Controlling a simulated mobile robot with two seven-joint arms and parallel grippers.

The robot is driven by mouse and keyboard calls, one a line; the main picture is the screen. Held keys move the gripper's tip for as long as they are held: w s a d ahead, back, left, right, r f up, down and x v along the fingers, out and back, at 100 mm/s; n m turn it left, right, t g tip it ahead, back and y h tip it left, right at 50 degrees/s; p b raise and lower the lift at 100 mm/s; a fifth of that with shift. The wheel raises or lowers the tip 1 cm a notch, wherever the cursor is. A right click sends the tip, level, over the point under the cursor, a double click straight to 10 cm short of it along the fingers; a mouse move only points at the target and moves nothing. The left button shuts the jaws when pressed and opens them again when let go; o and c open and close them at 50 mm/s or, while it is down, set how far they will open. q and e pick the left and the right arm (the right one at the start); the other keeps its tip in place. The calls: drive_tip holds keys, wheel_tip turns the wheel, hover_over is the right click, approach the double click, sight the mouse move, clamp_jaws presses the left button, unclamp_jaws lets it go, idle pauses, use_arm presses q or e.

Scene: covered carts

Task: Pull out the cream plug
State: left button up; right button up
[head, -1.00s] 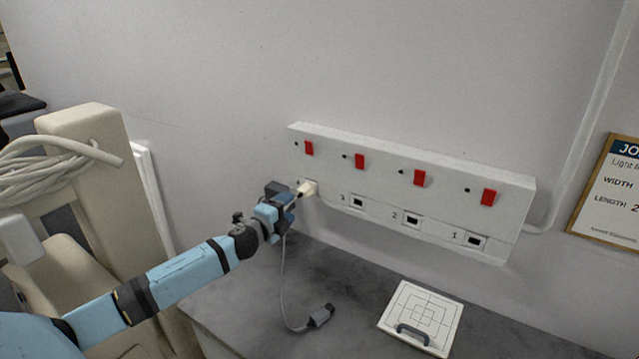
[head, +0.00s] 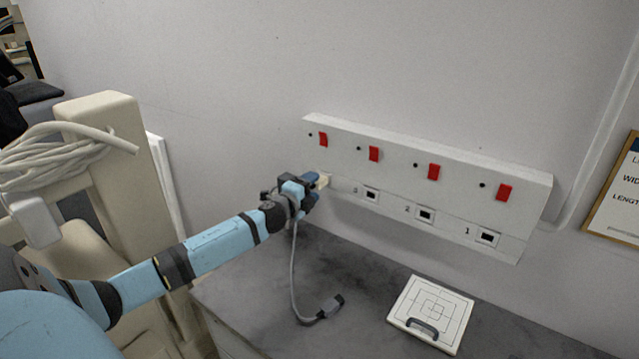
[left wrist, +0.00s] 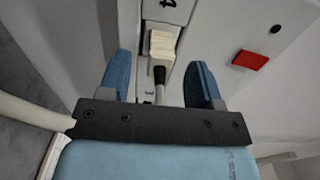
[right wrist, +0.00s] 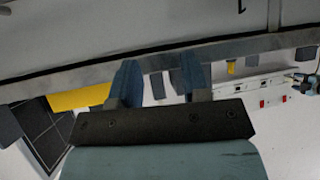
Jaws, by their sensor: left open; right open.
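The cream plug (head: 322,181) sits at the leftmost socket of the white socket strip (head: 397,188). In the left wrist view the plug (left wrist: 161,42) shows with its dark cable neck, below the number 4. My left gripper (head: 312,187) is at the plug, and its two blue fingers (left wrist: 160,82) stand open on either side of the cable neck with gaps showing. My right gripper (right wrist: 160,78) is open and empty in the right wrist view, away from the plug. The plug's prongs are hidden.
A grey cable hangs below the left gripper to a dark connector (head: 330,306) on the dark worktop (head: 365,295). A white square plate with a handle (head: 432,310) lies there. Red switches line the strip. A cream cart with coiled cable (head: 100,130) stands at the left.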

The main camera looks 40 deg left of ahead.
sight(314, 186)
use_arm(q)
drive_tip(key=shift+w+a, duration=0.15)
drive_tip(key=shift+w, duration=1.45)
clamp_jaws()
drive_tip(key=shift+s, duration=0.1)
